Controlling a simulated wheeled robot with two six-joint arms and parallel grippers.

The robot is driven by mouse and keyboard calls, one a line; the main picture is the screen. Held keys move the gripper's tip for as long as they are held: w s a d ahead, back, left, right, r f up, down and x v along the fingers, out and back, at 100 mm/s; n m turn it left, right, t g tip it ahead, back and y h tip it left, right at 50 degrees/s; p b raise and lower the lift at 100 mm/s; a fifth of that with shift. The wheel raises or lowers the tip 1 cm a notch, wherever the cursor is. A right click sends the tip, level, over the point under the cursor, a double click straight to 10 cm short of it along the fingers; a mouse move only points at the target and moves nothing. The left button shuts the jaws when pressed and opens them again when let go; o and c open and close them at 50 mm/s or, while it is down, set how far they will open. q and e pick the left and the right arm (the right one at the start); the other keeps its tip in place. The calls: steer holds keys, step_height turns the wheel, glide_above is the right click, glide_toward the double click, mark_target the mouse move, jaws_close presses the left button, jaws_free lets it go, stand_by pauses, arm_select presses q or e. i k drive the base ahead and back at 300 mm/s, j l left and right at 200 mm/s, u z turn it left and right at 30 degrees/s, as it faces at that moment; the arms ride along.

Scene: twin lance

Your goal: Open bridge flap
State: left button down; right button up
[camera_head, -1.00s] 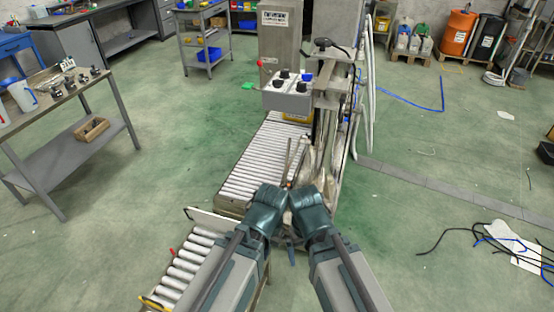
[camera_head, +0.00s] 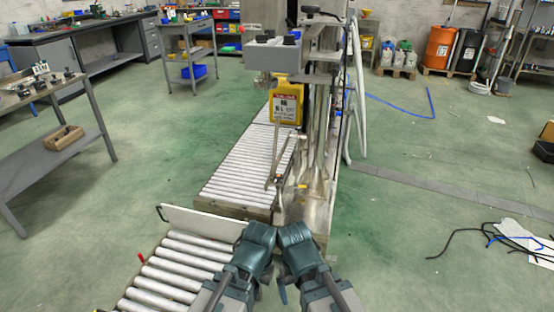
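The bridge flap looks like a pale flat panel (camera_head: 203,223) across the joint between the far and near roller conveyors. A dark handle or bracket sits at its left end. Its exact tilt is hard to tell. My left gripper (camera_head: 262,228) and my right gripper (camera_head: 290,229) are close together at the lower middle, just right of the panel's right end. The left wrist overlaps that end in the picture; I cannot tell whether it touches. The fingers of both grippers are hidden behind the wrists.
The far roller conveyor (camera_head: 245,165) runs up to a yellow canister (camera_head: 286,103) under the filling machine (camera_head: 322,120). The near roller conveyor (camera_head: 172,262) lies at lower left. A workbench (camera_head: 40,150) stands at left. Black cables (camera_head: 480,236) lie on the floor at right.

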mark_target(223, 229)
steer(key=k+j, duration=0.1)
steer(key=j, duration=0.4)
steer(key=k+j, duration=0.1)
steer(key=j, duration=0.4)
steer(key=k+j, duration=0.1)
steer(key=j, duration=0.35)
steer(key=k+j, duration=0.1)
steer(key=j, duration=0.4)
steer(key=k+j, duration=0.1)
steer(key=j, duration=0.4)
steer(key=i+j+z, duration=0.5)
steer(key=i+j, duration=0.15)
steer(key=j, duration=0.3)
